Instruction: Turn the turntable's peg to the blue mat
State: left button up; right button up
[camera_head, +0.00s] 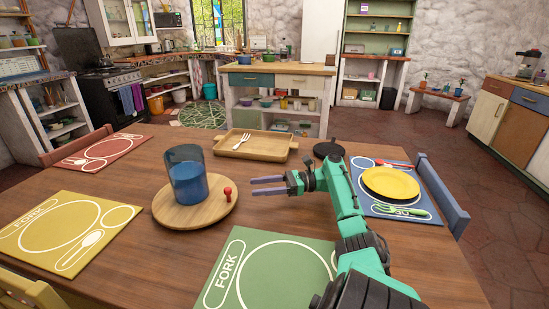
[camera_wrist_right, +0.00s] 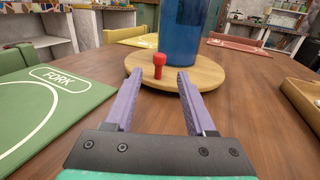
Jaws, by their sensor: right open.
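The round wooden turntable (camera_head: 187,217) lies on the table left of centre and also shows in the right wrist view (camera_wrist_right: 205,75). A blue see-through cup (camera_head: 187,178) stands on it. The red peg (camera_head: 228,193) stands upright at the turntable's right edge. My right gripper (camera_head: 268,186) is open and empty, just right of the peg and apart from it. In the right wrist view the peg (camera_wrist_right: 159,66) shows ahead, between the lines of the two purple fingers. The blue mat (camera_head: 378,208) lies at the right, partly behind my right arm. My left gripper is not in view.
On the blue mat are a yellow plate (camera_head: 391,183), a green fork and a red utensil. A wooden tray with a white fork (camera_head: 243,141) sits at the back. Green (camera_head: 277,274), yellow (camera_head: 63,232) and red (camera_head: 98,152) mats lie around the table. A dark round object (camera_head: 329,150) lies behind my right arm.

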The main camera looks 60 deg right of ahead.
jog(key=shift+b+v, duration=0.35)
jog(key=shift+v, duration=2)
